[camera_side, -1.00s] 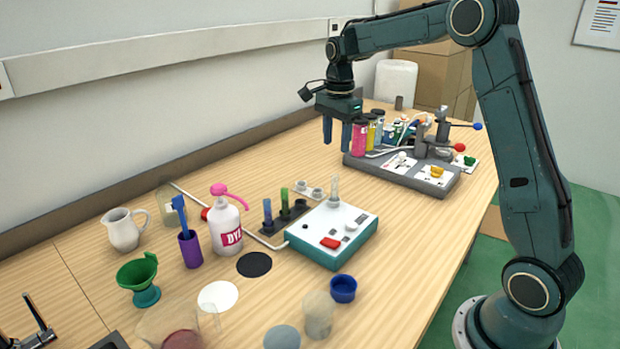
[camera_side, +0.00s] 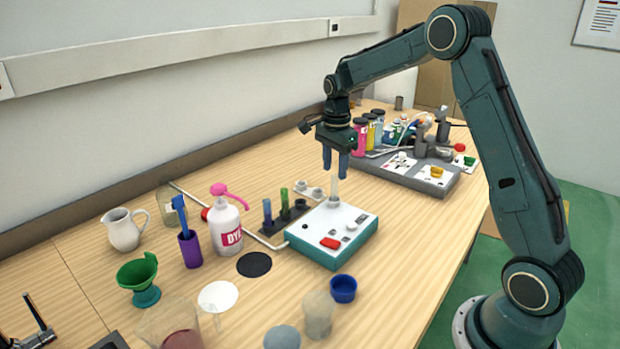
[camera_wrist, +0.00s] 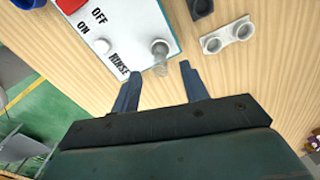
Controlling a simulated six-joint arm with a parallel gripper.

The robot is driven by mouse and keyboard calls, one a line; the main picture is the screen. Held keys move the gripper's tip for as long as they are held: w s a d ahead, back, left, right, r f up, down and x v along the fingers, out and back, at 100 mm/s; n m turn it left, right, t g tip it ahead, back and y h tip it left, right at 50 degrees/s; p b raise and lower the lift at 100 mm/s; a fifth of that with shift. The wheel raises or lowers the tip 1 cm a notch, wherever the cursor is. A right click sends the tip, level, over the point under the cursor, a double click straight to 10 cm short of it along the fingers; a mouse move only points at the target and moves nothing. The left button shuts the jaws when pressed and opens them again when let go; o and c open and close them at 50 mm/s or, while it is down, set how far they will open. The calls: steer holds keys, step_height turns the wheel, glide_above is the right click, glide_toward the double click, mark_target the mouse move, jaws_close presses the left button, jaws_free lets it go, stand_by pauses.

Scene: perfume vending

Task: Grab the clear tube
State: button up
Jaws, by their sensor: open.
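The clear tube (camera_side: 334,190) stands upright at the back corner of the white-topped teal rinse box (camera_side: 325,262). My gripper (camera_side: 335,172) is open, pointing down, with its fingertips around the height of the tube's upper part. In the wrist view the clear tube (camera_wrist: 160,58) shows just beyond the space between the two fingertips of my gripper (camera_wrist: 160,72), and nothing is held. I cannot tell whether a finger touches the tube. The box top (camera_wrist: 135,28) carries the labels ON, OFF and RINSE.
A dark rack (camera_side: 283,217) with a blue and a green tube stands left of the box, near a pale two-hole holder (camera_side: 309,192). A grey station (camera_side: 400,178) with colored bottles lies behind right.

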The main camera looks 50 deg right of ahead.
mark_target(334, 187)
steer(key=shift+f, duration=0.8)
steer(key=shift+f, duration=2.6)
jaws_close()
